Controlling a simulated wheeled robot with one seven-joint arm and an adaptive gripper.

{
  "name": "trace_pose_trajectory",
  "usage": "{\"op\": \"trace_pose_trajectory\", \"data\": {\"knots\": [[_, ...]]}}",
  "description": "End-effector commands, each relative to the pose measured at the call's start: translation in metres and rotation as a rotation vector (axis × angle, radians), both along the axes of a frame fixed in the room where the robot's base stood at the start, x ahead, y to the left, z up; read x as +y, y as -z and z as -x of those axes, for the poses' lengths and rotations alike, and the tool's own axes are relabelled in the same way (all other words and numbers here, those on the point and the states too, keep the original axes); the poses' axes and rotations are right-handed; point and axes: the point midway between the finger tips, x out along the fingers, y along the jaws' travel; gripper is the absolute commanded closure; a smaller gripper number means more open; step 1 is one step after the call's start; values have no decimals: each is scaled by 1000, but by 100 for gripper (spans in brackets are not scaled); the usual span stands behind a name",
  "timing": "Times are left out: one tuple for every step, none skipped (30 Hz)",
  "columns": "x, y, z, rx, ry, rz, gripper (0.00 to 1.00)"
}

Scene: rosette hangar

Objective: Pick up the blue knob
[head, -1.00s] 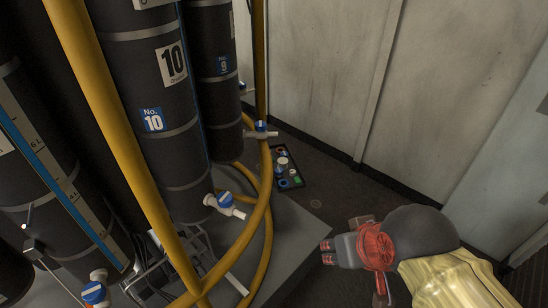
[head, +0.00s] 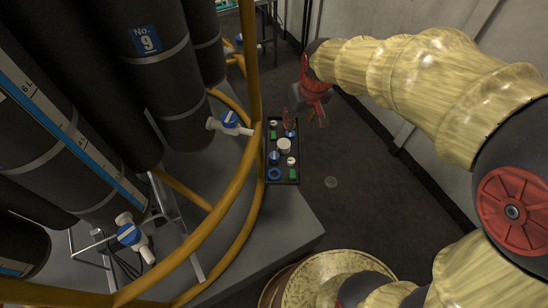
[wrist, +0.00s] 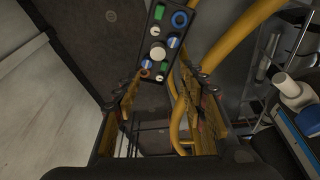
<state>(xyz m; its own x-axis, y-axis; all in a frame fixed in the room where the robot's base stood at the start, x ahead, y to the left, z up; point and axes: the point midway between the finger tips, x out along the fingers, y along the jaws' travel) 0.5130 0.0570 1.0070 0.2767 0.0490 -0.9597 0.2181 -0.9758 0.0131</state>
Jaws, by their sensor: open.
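A small black panel (head: 283,182) holds several coloured controls and stands beside the tank platform. A blue knob with a white mark (head: 275,157) sits on its left side, with a blue ring (head: 274,174) below it. Another blue knob (head: 290,134) lies near the far end, close to my gripper (head: 306,118). In the wrist view the panel (wrist: 149,36) lies beyond the fingers, with one blue knob (wrist: 146,65) at its near end and another (wrist: 172,42) farther up. My gripper (wrist: 158,95) is open, with nothing visibly held. Which blue knob is meant, I cannot tell.
Dark tanks (head: 150,75) with blue-handled valves (head: 230,118) stand at left. A pale wall (head: 400,25) stands at the back right. Dark floor (head: 340,220) is clear right of the panel.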

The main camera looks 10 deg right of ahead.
Motion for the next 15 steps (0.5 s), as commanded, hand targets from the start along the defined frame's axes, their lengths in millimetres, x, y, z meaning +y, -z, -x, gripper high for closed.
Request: {"op": "trace_pose_trajectory", "data": {"knots": [[7, 23, -14, 25, -19, 4, 59], [11, 35, -22, 35, -29, 6, 59], [17, 52, -32, 49, -44, 9, 59], [21, 65, -39, 58, -54, 11, 59], [25, 78, -46, 68, -65, 14, 59], [30, 97, -54, 80, -79, 16, 59], [34, 111, -60, 89, -89, 18, 59], [38, 125, -65, 98, -98, 20, 59], [43, 143, -70, 109, -111, 22, 59], [46, 156, -73, 117, -120, 24, 59], [49, 168, -76, 125, -128, 26, 59], [52, 183, -79, 134, -137, 28, 59], [55, 193, -81, 138, -144, 29, 59], [57, 202, -83, 144, -150, 31, 59], [60, 212, -84, 148, -157, 32, 59]]}}
